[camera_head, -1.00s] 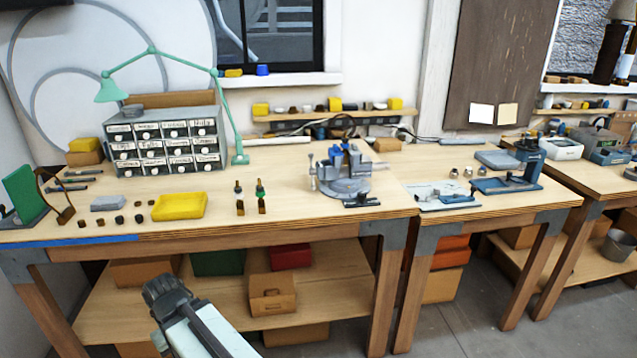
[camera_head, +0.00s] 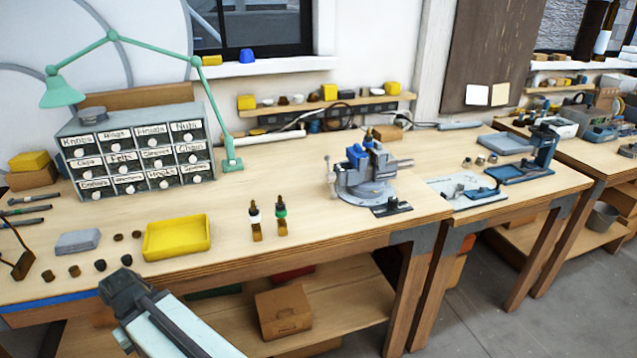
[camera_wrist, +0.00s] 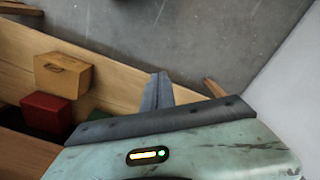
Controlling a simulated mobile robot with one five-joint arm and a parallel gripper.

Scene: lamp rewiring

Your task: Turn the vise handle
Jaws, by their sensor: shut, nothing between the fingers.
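The vise (camera_head: 366,188) stands on the wooden workbench near its right end, grey with blue parts on top. A thin upright bar at its left side (camera_head: 330,178) looks like the vise handle. My gripper (camera_wrist: 157,88) shows in the wrist view with its narrow dark fingers together and nothing between them. It is over the area of the lower shelf and the floor, apart from the vise, which is not in the wrist view.
A yellow tray (camera_head: 178,238), small bottles (camera_head: 280,218) and a drawer cabinet (camera_head: 135,155) with a green lamp stand left of the vise. A flat dark tool (camera_head: 391,207) lies before it. A cardboard box (camera_wrist: 63,76) and red box (camera_wrist: 46,113) sit below. Bench between bottles and vise is clear.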

